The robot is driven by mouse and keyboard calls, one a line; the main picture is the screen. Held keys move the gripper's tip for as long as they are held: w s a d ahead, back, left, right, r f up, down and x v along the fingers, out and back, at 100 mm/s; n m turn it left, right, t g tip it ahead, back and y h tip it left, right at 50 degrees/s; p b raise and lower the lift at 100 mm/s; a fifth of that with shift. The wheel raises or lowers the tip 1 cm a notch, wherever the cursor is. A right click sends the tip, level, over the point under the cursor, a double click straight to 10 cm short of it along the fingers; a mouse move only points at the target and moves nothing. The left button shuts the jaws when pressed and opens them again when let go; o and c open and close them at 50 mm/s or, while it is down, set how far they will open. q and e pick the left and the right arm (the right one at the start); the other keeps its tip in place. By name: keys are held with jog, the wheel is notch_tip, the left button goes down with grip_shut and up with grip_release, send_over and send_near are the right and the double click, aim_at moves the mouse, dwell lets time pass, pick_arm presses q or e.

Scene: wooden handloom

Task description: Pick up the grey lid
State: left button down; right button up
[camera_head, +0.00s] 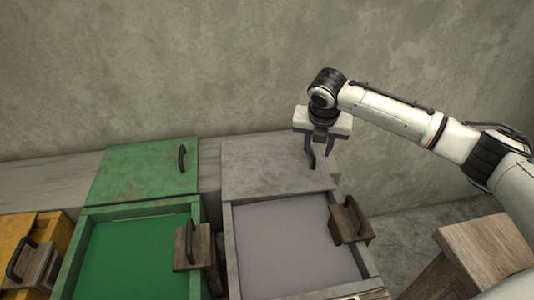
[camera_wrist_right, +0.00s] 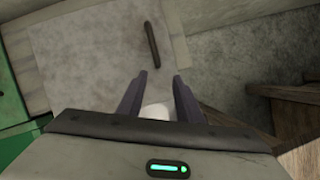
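The grey lid (camera_head: 262,168) lies flat behind the grey box (camera_head: 229,245), with a dark curved handle (camera_head: 311,157) near its right edge. The lid also shows in the right wrist view (camera_wrist_right: 90,65), with its handle (camera_wrist_right: 152,43) ahead of the fingertips. My right gripper (camera_head: 319,147) is over the lid's right side, pointing down, close to the handle in the head view. In the right wrist view the gripper (camera_wrist_right: 160,76) has its fingers apart, with the handle outside them. My left gripper is out of view.
A green lid (camera_head: 140,170) and green box (camera_head: 75,255) stand left of the grey ones. A yellow box (camera_head: 62,238) is at far left. Wooden blocks with handles (camera_head: 350,222) sit on the box edges. A wooden stool (camera_head: 485,245) is at right; a wall stands behind.

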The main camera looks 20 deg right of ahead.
aim_at(314, 162)
jog(key=x, duration=0.3)
jog(key=shift+s+f, duration=0.15)
jog(key=shift+s, duration=0.1)
jog(key=x, duration=0.5)
jog(key=shift+w+a+f+b, duration=0.15)
jog(key=shift+w+f+b, duration=0.15)
jog(key=shift+w, duration=0.15)
jog(key=shift+r, duration=0.1)
grip_shut()
jog(key=shift+r, duration=0.1)
